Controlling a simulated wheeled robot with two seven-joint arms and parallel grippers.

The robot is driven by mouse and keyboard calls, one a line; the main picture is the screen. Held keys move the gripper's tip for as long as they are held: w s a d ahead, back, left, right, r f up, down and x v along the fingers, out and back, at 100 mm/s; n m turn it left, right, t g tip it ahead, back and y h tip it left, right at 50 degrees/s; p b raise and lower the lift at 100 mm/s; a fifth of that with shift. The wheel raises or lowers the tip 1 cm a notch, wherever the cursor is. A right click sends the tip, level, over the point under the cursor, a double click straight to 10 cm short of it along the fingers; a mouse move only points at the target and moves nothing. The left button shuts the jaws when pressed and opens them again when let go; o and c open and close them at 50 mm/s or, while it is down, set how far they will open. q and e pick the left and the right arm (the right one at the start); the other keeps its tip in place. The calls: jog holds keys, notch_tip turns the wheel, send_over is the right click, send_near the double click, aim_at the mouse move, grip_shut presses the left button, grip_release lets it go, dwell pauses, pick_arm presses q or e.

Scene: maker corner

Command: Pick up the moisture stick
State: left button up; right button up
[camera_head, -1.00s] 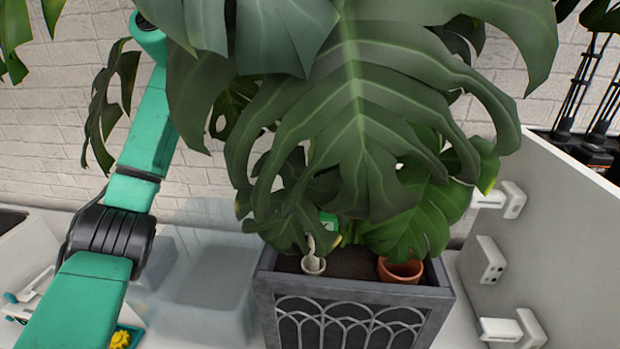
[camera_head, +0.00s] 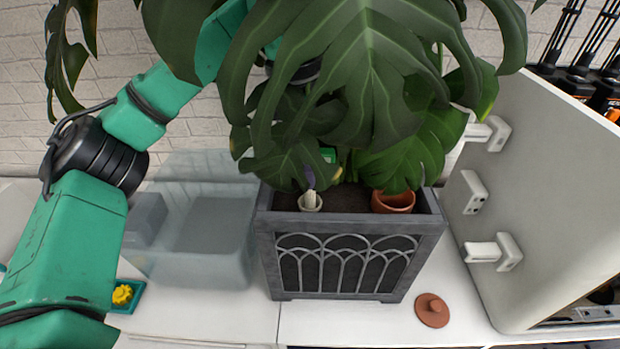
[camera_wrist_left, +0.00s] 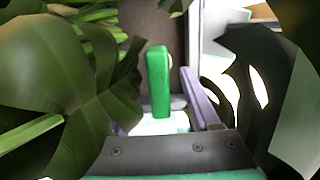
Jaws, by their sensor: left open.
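The moisture stick (camera_wrist_left: 158,80) shows as an upright green piece in the left wrist view, in front of my left gripper. In the head view only a small green patch of it (camera_head: 328,155) shows between the leaves, above the dark soil of the grey planter (camera_head: 348,213). My left gripper (camera_wrist_left: 172,92) is open. One lavender finger shows just right of the stick; leaves largely cover the other side. I cannot tell whether a finger touches the stick. In the head view leaves hide most of this gripper. My right gripper is not in view.
Large monstera leaves (camera_head: 365,85) hang over the planter. A small pale pot (camera_head: 310,203) and a terracotta pot (camera_head: 393,203) sit in it. A translucent bin (camera_head: 200,265) stands left, a white panel (camera_head: 540,200) right. A brown lid (camera_head: 432,310) lies on the white surface.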

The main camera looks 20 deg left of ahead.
aim_at(310, 194)
pick_arm(q)
notch_tip(310, 194, down, 3)
jog(key=shift+d+r+p, duration=0.1)
jog(key=shift+d+p, duration=0.05)
jog(key=shift+p, duration=0.3)
jog(key=shift+w+d+f, duration=0.1)
jog(key=shift+w+f, duration=0.05)
jog(key=shift+f, duration=0.25)
grip_shut()
jog(key=shift+r, duration=0.1)
